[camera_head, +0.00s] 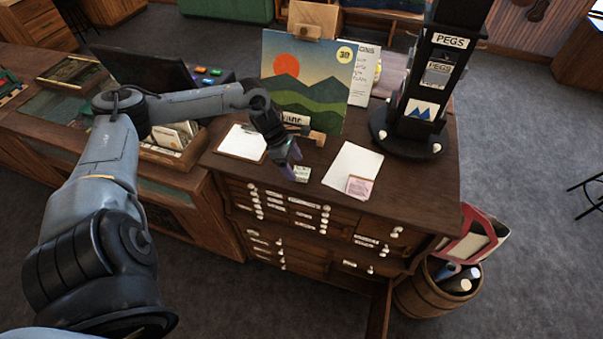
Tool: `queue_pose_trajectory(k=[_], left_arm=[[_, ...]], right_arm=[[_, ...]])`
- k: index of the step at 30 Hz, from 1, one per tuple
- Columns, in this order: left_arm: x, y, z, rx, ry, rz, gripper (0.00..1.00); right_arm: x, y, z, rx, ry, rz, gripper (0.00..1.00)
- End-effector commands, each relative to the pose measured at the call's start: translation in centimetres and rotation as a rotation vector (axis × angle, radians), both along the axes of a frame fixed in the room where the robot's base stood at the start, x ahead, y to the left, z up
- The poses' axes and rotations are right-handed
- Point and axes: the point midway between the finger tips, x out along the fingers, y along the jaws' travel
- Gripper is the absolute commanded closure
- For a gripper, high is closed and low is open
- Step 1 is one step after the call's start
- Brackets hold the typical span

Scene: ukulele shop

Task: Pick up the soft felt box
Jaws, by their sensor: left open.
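Two small boxes lie near the front edge of the drawer cabinet's top (420,180). One is a pale green and white box (302,174); the other is a pink box (358,187) at the lower right of a white sheet. Their print is too small to read, so I cannot tell which is the felt one. My left gripper (292,163) is open, pointing down just left of and behind the green box. I cannot tell whether it touches it. The pink box is farther right, clear of the gripper. My right gripper is not in view.
A landscape picture (300,85) on an easel stands behind the gripper. A clipboard (242,143) lies left, a white sheet (352,165) right. A black pegs stand (430,90) rises at the back right. A barrel (430,290) stands on the floor at right.

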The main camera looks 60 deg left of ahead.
Motion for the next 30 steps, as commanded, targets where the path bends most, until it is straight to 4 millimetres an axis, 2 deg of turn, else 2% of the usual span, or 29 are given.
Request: queue_pose_trajectory(k=[9,18,27,30], left_arm=[[0.9,-0.7,-2.5,-0.001,0.001,-0.001,0.22],[1.0,-0.7,-2.7,0.0,0.001,-0.001,0.24],[1.0,-0.7,-2.7,0.0,0.001,-0.001,0.7],[1.0,-0.7,-2.7,0.0,0.001,-0.001,0.82]], right_arm=[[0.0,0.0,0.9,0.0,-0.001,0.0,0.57],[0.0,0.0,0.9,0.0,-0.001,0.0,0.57],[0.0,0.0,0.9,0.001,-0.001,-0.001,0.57],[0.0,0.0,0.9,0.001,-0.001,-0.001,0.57]])
